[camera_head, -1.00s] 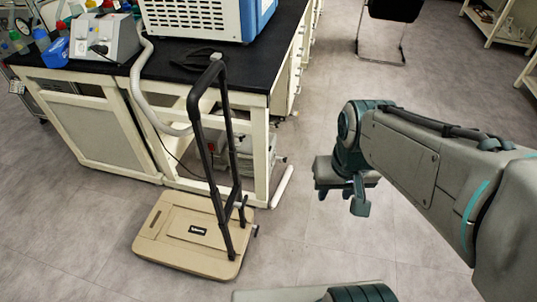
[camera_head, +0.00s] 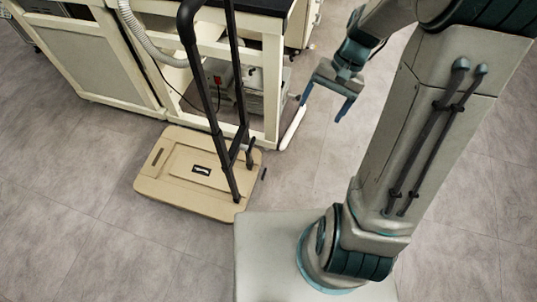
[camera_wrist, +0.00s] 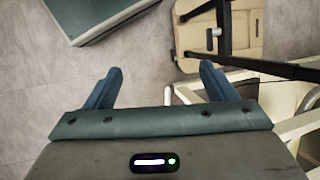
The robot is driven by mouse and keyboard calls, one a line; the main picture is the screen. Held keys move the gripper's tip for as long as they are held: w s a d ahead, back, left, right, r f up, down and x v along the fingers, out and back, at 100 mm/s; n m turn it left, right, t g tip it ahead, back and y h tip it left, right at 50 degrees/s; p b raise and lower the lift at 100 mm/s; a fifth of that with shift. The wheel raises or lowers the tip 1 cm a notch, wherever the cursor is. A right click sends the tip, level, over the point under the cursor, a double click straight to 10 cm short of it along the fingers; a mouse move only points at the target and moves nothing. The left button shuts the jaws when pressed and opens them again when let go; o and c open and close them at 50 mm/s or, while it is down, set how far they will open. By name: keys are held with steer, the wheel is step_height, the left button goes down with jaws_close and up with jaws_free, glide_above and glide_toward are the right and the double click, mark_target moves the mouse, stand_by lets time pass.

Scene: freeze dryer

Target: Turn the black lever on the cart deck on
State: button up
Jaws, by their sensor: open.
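The cart has a tan deck (camera_head: 165,184) on the floor and a tall black handle frame (camera_head: 203,88). A short black lever (camera_head: 250,153) stands up at the deck's right edge, beside the handle's foot. The deck (camera_wrist: 246,38) and what looks like the lever (camera_wrist: 211,40) also show at the top right of the wrist view. My gripper (camera_head: 323,108) is open and empty, fingers pointing down, to the right of the cart and apart from it. Its two fingers (camera_wrist: 161,70) are spread in the wrist view.
A lab bench (camera_head: 95,65) with cream panels and a black top stands behind the cart. A pale hose (camera_head: 140,40) hangs down its front. A white bench foot (camera_head: 293,128) lies between cart and gripper. Grey floor is free at left and right.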

steer(key=w+d+f+m+y+b, duration=0.1)
steer(key=w+f+m+y+b, duration=0.15)
steer(key=f, duration=0.85)
steer(key=w+d+f+m+y+b, duration=0.1)
steer(key=w+f+m+y+b, duration=0.15)
steer(key=f, duration=0.75)
steer(key=w+f+m+y+b, duration=0.2)
steer(key=f+y+b, duration=0.15)
steer(key=f, duration=0.75)
steer(key=s+a+f+m+t+y+b, duration=0.15)
steer(key=f+m+t+b, duration=0.3)
steer(key=f, duration=0.95)
steer(key=s+a+f+m+t+y+b, duration=0.15)
steer(key=f+m+t+y+b, duration=0.35)
steer(key=f, duration=0.9)
steer(key=shift+m+g+h, duration=0.45)
steer(key=shift+m+h, duration=0.1)
steer(key=shift+h, duration=0.25)
steer(key=x, duration=0.6)
steer(key=b+x, duration=0.1)
steer(key=x, duration=0.5)
steer(key=shift+w+a+r, duration=0.25)
steer(key=shift+a, duration=0.05)
steer(key=c, duration=1)
